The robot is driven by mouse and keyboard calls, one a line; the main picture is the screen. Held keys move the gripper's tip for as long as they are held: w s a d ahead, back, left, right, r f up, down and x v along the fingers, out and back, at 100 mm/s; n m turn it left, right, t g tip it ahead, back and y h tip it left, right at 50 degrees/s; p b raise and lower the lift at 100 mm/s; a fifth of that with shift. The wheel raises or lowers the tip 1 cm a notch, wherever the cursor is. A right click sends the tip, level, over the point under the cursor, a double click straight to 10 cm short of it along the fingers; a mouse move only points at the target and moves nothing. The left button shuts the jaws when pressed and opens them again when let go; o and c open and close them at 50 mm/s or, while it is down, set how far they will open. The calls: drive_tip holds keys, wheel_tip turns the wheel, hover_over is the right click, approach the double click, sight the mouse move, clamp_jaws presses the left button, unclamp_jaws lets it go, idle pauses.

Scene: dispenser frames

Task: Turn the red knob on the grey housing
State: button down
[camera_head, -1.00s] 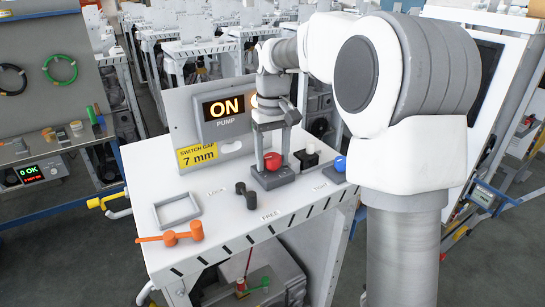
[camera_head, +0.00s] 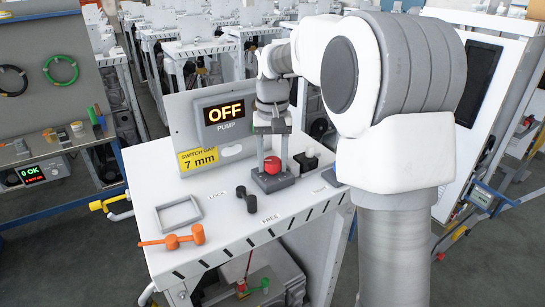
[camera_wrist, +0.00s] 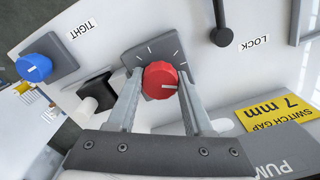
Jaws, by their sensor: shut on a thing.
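The red knob (camera_head: 272,165) sits on the grey housing (camera_head: 273,180) on the white table. My gripper (camera_head: 271,152) reaches down over the housing. In the wrist view my gripper (camera_wrist: 159,92) has one finger on each side of the knob and is shut on it. The display (camera_head: 225,112) above reads OFF, with PUMP below it.
A blue knob (camera_wrist: 34,67) stands by a TIGHT label. A black part with a white end (camera_wrist: 95,92) is close to my gripper. A black lever (camera_head: 247,197), a grey frame (camera_head: 178,213) and an orange mallet (camera_head: 174,240) lie on the table (camera_head: 225,225).

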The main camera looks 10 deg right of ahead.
sight(272, 160)
drive_tip(key=shift+m, duration=0.6)
drive_tip(key=c, duration=0.6)
unclamp_jaws()
drive_tip(key=shift+r, duration=0.2)
wheel_tip(272, 160, up, 17)
drive_tip(key=shift+r+p, duration=0.1)
drive_tip(key=shift+p, duration=0.75)
